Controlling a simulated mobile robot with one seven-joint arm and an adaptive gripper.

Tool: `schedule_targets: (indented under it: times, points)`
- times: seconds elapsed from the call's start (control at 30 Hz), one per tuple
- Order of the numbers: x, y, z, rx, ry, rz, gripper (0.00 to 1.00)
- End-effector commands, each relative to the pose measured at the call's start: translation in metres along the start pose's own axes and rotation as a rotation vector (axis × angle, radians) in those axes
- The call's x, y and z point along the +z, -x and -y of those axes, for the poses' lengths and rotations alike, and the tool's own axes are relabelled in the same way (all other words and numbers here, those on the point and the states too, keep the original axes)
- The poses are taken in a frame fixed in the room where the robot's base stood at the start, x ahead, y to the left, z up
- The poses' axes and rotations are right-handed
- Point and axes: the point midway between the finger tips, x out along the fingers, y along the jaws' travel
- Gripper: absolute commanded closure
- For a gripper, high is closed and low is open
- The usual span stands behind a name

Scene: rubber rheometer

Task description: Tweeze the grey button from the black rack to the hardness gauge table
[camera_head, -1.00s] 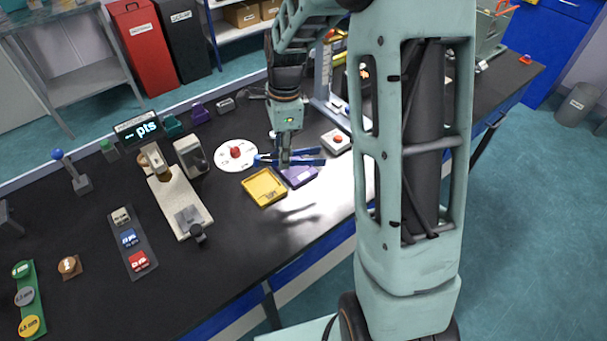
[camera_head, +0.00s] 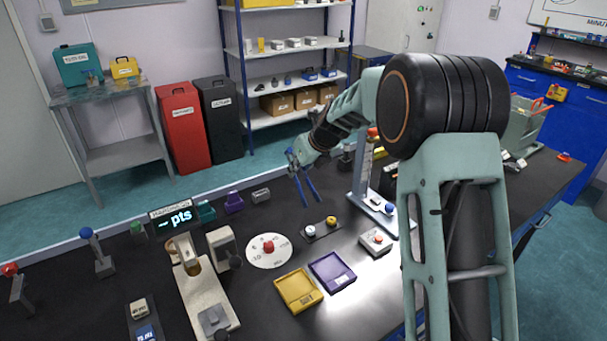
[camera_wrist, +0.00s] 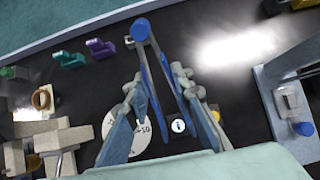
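My gripper (camera_head: 294,160) is shut on blue tweezers (camera_head: 308,190), held above the bench with their prongs pointing down and spread apart. The tweezers (camera_wrist: 152,75) fill the middle of the wrist view, with nothing between the prongs. The black rack (camera_head: 321,233) lies on the bench below them. It holds a grey button (camera_head: 311,230) with a pale top and a yellow button (camera_head: 331,220). The grey button (camera_wrist: 178,126) shows between the prongs in the wrist view. A beige device (camera_head: 195,284) beside a "pts" display (camera_head: 179,217) seems to be the hardness gauge; its table is unclear.
A yellow tray (camera_head: 297,290) and an empty purple tray (camera_head: 332,272) lie in front of the rack. A white dial (camera_head: 258,262) with a red knob is left of it. A tall grey stand (camera_head: 366,180) with a blue knob is at its right.

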Motion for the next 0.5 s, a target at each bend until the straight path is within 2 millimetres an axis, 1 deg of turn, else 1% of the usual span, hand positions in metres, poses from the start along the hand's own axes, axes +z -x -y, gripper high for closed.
schedule_targets:
  times: [0.27,0.5]
  points:
    - [-0.002,-0.002,0.000,0.000,0.002,-0.001,0.80]
    - [-0.011,-0.013,0.000,0.000,0.002,-0.001,0.80]
